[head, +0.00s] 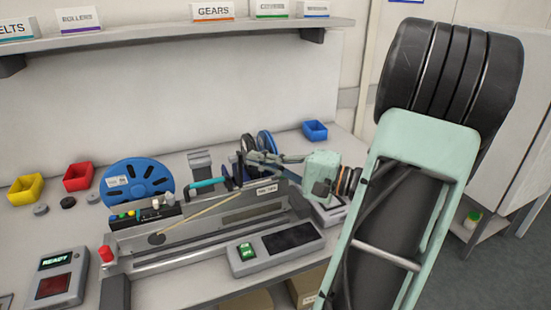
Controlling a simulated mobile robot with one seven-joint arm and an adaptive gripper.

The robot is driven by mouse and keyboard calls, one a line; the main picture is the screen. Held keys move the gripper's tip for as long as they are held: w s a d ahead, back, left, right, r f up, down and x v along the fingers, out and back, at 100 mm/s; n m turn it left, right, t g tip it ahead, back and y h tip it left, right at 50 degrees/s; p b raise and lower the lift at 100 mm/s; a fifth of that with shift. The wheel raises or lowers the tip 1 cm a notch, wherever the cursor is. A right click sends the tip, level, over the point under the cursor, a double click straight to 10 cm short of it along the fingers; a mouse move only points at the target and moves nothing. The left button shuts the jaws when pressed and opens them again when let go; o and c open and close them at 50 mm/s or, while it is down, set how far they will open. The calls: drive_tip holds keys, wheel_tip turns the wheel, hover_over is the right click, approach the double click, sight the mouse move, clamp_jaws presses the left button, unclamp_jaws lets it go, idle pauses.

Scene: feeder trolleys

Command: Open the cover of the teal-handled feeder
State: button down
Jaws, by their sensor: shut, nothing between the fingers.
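The teal handle (207,183) shows as a short horizontal bar above the back of the long grey feeder (190,244) on the workbench. The cover's outline is hard to tell from the feeder body, so I cannot tell how it stands. My gripper (254,157) reaches in from the right, above the feeder's right part.
A blue reel (138,184) stands behind the feeder's left end, with another blue reel (266,142) behind my gripper. A grey panel with a green button (245,251) lies in front. Red (78,177), yellow (26,190) and blue (315,131) bins stand at the back. My arm fills the right.

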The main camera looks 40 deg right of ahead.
drive_tip(key=shift+a, duration=0.25)
drive_tip(key=shift+w+a+r+n+g+h+b, duration=0.2)
drive_tip(key=shift+a+n+g+h, duration=0.2)
drive_tip(key=shift+a+n, duration=0.15)
drive_tip(key=shift+w+a+r+n+g+h+b, duration=0.15)
drive_tip(key=shift+a+n+g+h, duration=0.15)
drive_tip(key=shift+a+n+g, duration=0.15)
drive_tip(key=w+d+v, duration=0.1)
drive_tip(key=d+v, duration=0.1)
drive_tip(key=v, duration=1)
drive_tip(key=shift+s+d, duration=0.2)
drive_tip(key=shift+d, duration=0.2)
